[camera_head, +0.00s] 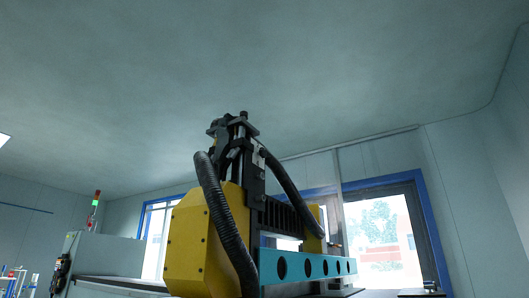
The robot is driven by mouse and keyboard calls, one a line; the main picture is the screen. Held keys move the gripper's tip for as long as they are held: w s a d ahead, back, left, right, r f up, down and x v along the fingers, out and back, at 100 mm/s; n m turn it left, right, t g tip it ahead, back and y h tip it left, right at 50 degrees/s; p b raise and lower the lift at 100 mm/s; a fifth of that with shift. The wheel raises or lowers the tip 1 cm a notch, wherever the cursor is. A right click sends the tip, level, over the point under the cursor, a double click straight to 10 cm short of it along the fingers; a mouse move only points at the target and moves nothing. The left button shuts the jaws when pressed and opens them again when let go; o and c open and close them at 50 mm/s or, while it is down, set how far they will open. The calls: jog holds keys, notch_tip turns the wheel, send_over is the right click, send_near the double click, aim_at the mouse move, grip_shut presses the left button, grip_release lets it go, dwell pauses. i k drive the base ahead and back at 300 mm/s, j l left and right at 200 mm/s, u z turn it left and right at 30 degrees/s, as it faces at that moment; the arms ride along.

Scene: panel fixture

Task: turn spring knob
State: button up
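No spring knob and no panel fixture can be made out in the head camera view. My gripper is not in this view either. The camera looks upward, so the ceiling fills the upper half of the picture.
A yellow and black machine (201,247) with ribbed black hoses and a turquoise beam (306,267) stands at the lower middle. A grey cabinet (107,256) and a red-green signal light (94,205) are left. A blue-framed window (381,236) is right. The ceiling (260,80) is bare.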

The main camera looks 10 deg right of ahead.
aim_at(262, 152)
jog(key=z, duration=4.5)
jog(key=u, duration=1)
jog(key=j+u, duration=0.25)
jog(key=u, duration=0.2)
jog(key=k+j+u, duration=0.1)
jog(key=j+u, duration=0.15)
jog(key=u, duration=0.15)
jog(key=j+u, duration=0.25)
jog(key=u, duration=0.2)
jog(key=j+u, duration=0.2)
jog(key=u, duration=0.2)
jog(key=i+j+u, duration=0.1)
jog(key=j, duration=0.25)
jog(key=i+j+u, duration=0.15)
jog(key=j, duration=0.2)
jog(key=i+j+u, duration=0.1)
jog(key=j, duration=0.25)
jog(key=i+j+u, duration=0.1)
jog(key=i+j, duration=0.2)
